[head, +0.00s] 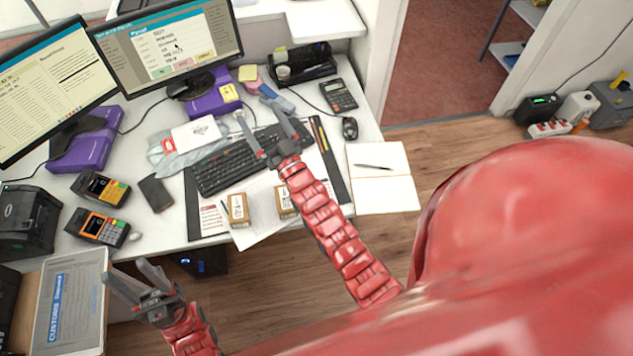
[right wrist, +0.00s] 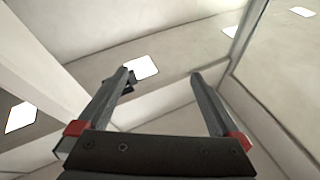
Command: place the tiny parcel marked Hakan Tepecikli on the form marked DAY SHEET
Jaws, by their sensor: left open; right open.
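Two small brown parcels stand near the counter's front edge in the head view: a left parcel (head: 239,210) and a right parcel (head: 285,199), partly hidden by my right arm. Their labels are too small to read. White paper (head: 262,222) lies around them, and a sheet with a reddish block (head: 211,219) lies to the left; I cannot tell which is the DAY SHEET. My right gripper (head: 260,118) is open and empty above the keyboard, beyond the parcels. Its open fingers (right wrist: 160,85) also show in the right wrist view, against ceiling and walls. My left gripper (head: 130,274) is open and empty at lower left.
A keyboard (head: 225,172) lies behind the parcels. An open notebook (head: 382,185) with a pen lies to the right. Card terminals (head: 97,227), a dark box (head: 156,193) and monitors (head: 165,50) occupy the left and back. A customs tray (head: 66,300) is beside my left gripper.

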